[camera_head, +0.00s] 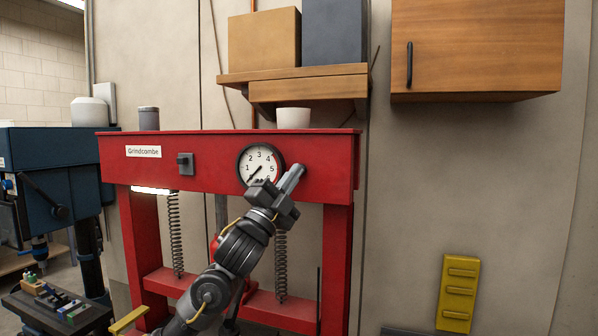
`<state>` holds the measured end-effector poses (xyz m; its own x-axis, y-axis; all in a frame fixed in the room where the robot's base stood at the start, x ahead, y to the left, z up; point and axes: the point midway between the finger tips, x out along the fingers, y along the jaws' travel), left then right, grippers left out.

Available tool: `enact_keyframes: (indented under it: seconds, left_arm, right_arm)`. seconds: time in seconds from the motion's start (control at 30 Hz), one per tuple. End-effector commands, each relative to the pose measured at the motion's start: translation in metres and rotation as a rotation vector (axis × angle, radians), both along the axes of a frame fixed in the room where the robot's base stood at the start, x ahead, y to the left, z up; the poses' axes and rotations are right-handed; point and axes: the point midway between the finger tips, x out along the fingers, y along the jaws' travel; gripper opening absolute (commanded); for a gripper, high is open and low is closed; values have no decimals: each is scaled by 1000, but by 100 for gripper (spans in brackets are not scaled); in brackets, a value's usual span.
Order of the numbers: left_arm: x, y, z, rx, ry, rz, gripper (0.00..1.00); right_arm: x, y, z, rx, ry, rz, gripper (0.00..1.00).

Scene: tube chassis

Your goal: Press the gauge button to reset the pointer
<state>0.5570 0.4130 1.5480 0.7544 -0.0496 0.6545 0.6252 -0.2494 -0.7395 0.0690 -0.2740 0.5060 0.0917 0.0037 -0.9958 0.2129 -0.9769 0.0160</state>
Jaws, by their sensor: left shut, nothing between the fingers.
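The round white gauge (258,160) with a dark rim is set in the red crossbeam of a press (215,178). Its black pointer slants to the lower left, near the low numbers. My left gripper (298,171) is shut and empty, its tips at the beam face just right of the gauge. The gripper and wrist cover the gauge's lower right edge. I cannot make out a gauge button; the gripper may be hiding it. Whether the tips touch the beam I cannot tell. My right gripper is out of view.
A small grey switch box (185,163) sits on the beam left of the gauge. A white cup (293,118) and a grey canister (149,118) stand on top. A wooden shelf (306,87) hangs above. A blue machine (48,180) stands left.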

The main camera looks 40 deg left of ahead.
Motion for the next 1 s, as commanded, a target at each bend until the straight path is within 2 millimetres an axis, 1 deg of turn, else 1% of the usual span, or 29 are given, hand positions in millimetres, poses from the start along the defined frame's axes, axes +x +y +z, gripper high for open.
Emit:
enact_keyframes:
  seconds: [0.27,0.6,1.0]
  left_arm:
    - [-1,0,0,0,1,1,0]
    - [-15,-5,-1,0,1,0,0]
    - [-19,-7,-1,0,0,0,0]
  right_arm:
    - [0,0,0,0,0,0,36]
    - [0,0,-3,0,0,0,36]
    - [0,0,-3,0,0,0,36]
